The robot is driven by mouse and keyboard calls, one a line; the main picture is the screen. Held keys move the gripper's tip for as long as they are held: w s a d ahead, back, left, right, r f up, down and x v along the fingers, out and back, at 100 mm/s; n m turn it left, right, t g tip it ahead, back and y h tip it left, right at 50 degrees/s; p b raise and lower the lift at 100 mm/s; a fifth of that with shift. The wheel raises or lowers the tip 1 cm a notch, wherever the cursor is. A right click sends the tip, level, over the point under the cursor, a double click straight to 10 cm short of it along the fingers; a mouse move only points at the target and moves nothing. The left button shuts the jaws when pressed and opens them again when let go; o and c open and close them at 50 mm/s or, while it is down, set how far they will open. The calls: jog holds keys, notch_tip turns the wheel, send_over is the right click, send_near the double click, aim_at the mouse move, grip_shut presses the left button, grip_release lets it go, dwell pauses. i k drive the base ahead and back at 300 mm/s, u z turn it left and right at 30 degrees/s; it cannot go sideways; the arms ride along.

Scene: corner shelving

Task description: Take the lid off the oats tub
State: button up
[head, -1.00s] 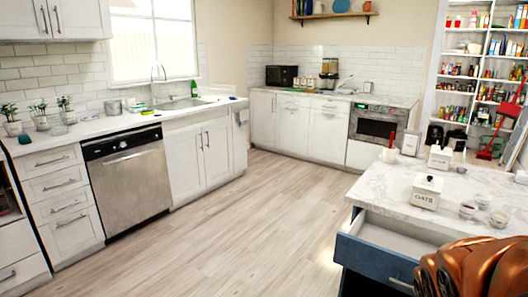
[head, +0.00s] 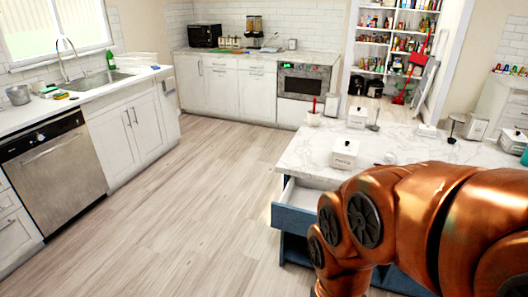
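The oats tub (head: 344,154) is a white square tub on the near left part of the marble island, above an open drawer. Its lid (head: 346,145) is on top, with a small dark knob. The lettering on its front is too small to read clearly now. My copper-coloured arm fills the lower right of the head view, in front of the island. My gripper is not visible in this view.
The marble island top (head: 300,154) also bears a second white tub (head: 357,117) farther back and several small items. A blue drawer (head: 296,217) stands open at the island's left end. The wooden floor (head: 180,220) to the left is clear.

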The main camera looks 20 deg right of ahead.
aim_at(345, 146)
jog(key=z, duration=0.85)
